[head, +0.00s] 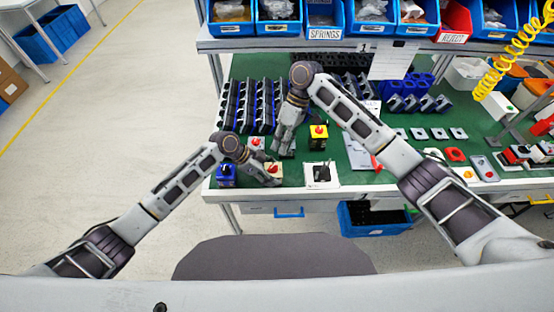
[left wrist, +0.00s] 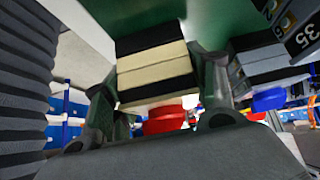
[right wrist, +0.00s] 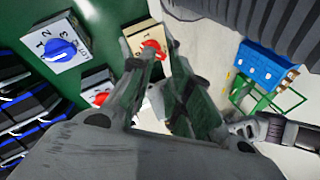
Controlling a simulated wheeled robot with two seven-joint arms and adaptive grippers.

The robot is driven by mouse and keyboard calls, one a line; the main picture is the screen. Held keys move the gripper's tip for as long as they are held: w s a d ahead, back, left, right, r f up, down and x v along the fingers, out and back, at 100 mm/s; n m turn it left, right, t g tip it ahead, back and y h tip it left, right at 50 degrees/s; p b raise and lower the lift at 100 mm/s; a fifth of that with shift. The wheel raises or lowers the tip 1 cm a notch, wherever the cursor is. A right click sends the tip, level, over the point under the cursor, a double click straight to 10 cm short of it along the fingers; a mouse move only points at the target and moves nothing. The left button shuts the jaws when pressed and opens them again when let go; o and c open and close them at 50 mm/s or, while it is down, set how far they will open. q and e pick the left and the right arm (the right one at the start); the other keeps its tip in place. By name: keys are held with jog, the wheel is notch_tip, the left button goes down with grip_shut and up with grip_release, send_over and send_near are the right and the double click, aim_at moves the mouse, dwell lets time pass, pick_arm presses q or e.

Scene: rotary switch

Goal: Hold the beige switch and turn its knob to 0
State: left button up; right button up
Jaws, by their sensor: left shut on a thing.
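The beige switch (head: 273,168) with a red knob stands near the front edge of the green bench, left of centre. In the left wrist view the switch body (left wrist: 155,72), beige with black bands, sits between my left fingers, and its red knob (left wrist: 165,121) shows below. My left gripper (head: 273,181) is shut on the switch body. My right gripper (head: 281,152) is above and behind the switch, pointing down. In the right wrist view its fingers are apart, with the red knob (right wrist: 153,49) just beyond the tips. The knob's setting cannot be read.
A blue switch (head: 226,173) stands left, a white switch with a black knob (head: 322,175) right, and a yellow switch (head: 318,138) farther back. A grey switch with a red knob (head: 256,143) is close behind. Black racks (head: 248,105) fill the back left.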

aim_at(275, 164)
jog(key=shift+w+d+r+m+t, duration=0.1)
jog(key=shift+w+d+r+m, duration=0.4)
jog(key=shift+m, duration=2.95)
jog(key=shift+w+d+r+m+t, duration=0.15)
jog(key=shift+r+m, duration=0.5)
jog(key=shift+m, duration=2.85)
jog(key=shift+w+d+r+m+t, duration=0.15)
jog(key=shift+w+r+m, duration=0.35)
jog(key=shift+m, duration=2.95)
jog(key=shift+s+r, duration=0.15)
jog(key=shift+x, duration=6.05)
jog(key=shift+d, duration=0.2)
grip_shut()
